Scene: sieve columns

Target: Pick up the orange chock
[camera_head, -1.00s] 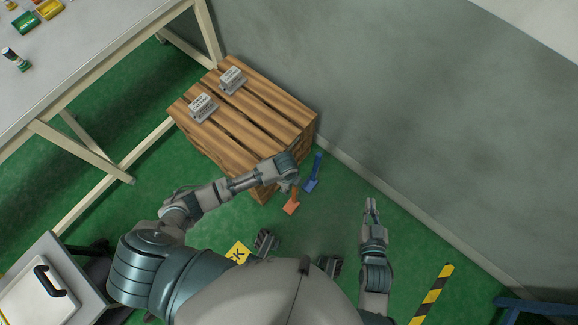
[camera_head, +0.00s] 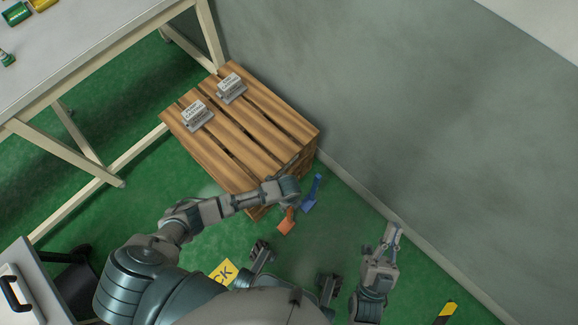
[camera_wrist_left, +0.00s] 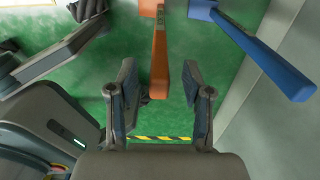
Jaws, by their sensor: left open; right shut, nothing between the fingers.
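The orange chock (camera_head: 285,227) is on the green floor by the near corner of the pallet, partly hidden under my left wrist in the head view. My left gripper (camera_head: 292,205) is right above it there. In the left wrist view, the chock's orange handle (camera_wrist_left: 160,50) reaches down between the two open fingers of my left gripper (camera_wrist_left: 160,76), with a gap on both sides. The chock's wider part is cut off at the top edge. My right gripper (camera_head: 391,236) is shut and empty, well to the right of the chock.
A blue chock (camera_head: 311,196) lies close to the right of the orange one; its long handle (camera_wrist_left: 268,57) shows in the left wrist view. The wooden pallet (camera_head: 245,125) carries two grey labelled blocks. The wall (camera_head: 400,130) is at the right.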

